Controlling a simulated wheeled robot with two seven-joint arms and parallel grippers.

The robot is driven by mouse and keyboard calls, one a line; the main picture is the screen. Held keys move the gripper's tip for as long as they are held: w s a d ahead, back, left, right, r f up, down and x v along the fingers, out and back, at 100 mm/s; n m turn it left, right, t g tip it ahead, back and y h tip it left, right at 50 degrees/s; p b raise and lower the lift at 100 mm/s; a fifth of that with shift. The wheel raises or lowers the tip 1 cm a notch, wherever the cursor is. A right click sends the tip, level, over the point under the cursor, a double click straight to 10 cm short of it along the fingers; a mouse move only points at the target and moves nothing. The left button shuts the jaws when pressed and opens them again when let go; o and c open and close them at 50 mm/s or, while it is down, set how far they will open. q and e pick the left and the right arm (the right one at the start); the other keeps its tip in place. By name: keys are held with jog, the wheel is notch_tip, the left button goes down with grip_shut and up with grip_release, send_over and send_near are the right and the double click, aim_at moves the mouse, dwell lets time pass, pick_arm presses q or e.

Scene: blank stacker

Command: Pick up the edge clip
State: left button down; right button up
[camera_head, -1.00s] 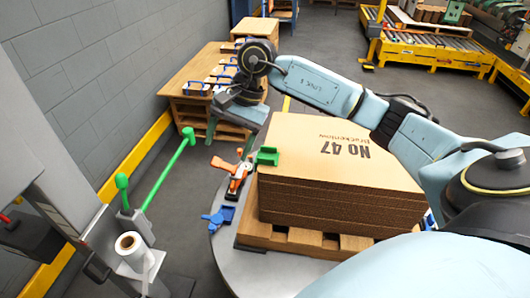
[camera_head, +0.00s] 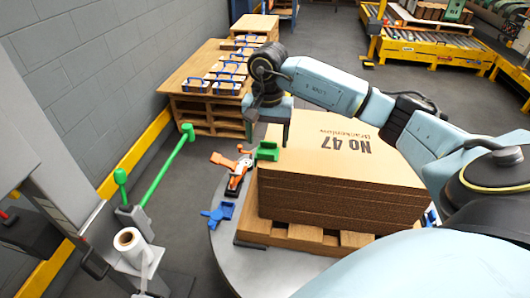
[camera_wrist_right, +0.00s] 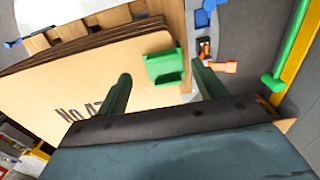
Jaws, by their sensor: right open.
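The edge clip, a small green block-like piece (camera_head: 268,151), sits on the near-left top edge of the cardboard stack (camera_head: 335,150). In the right wrist view the edge clip (camera_wrist_right: 165,68) shows between my two green fingers. My right gripper (camera_head: 268,133) is open and empty, fingers pointing down, just above and behind the clip; it also shows in the wrist view (camera_wrist_right: 160,72). I cannot tell whether either finger touches the clip. My left gripper is not in view.
The stack stands on a wooden pallet (camera_head: 282,234) on a round grey table (camera_head: 235,255). An orange clamp (camera_head: 238,172) and a blue clamp (camera_head: 218,213) are left of it. A green bar (camera_head: 168,168) stands further left.

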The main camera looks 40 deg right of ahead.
aim_at(266, 157)
jog(key=f, duration=0.2)
jog(key=f+b, duration=0.1)
jog(key=f, duration=0.1)
jog(key=shift+w+f, duration=0.2)
jog(key=shift+f, duration=0.1)
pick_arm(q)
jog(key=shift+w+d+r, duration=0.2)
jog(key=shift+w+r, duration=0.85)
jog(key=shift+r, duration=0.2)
pick_arm(e)
jog(key=c, duration=1)
jog(key=shift+r, duration=0.1)
